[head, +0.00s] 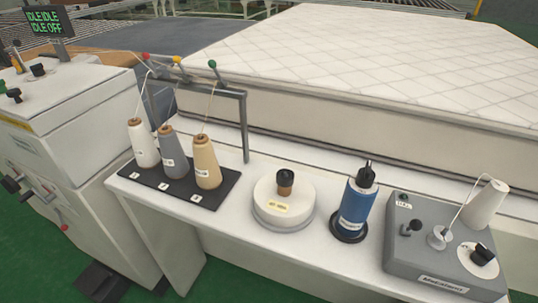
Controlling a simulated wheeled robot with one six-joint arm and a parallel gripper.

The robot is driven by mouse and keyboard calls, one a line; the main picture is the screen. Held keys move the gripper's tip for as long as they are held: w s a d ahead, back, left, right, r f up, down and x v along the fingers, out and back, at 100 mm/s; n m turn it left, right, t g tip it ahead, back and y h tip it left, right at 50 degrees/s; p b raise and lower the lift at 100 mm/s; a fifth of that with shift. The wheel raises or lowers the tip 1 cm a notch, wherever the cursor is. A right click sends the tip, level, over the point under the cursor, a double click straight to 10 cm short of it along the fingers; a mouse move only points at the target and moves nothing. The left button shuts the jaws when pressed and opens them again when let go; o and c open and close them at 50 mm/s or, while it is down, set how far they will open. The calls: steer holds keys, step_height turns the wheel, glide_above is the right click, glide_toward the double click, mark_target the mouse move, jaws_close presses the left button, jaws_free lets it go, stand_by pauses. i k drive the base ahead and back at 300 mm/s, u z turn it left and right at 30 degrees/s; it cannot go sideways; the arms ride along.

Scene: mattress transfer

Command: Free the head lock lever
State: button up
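No label that I can read names the head lock lever, so I cannot tell which lever it is. The white machine cabinet (95,135) at the left has a green-ended lever (13,94) and a black knob (38,70) on top. Its front has black-handled levers (12,184) and a small red-ended lever (65,227) low down. Whether any of these is locked does not show. My gripper is not in view.
A white table carries a black tray (219,193) with three thread cones, a white round unit (284,205), a blue bottle (355,205) and a grey winder box (425,262). A quilted mattress (370,50) lies behind. A display (45,22) reads "IDLE". A black pedal (103,283) is on the green floor.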

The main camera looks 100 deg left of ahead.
mark_target(64, 227)
steer(key=u, duration=4.8)
steer(key=k, duration=0.6)
steer(key=z, duration=0.5)
steer(key=i, duration=1.05)
steer(key=u, duration=0.75)
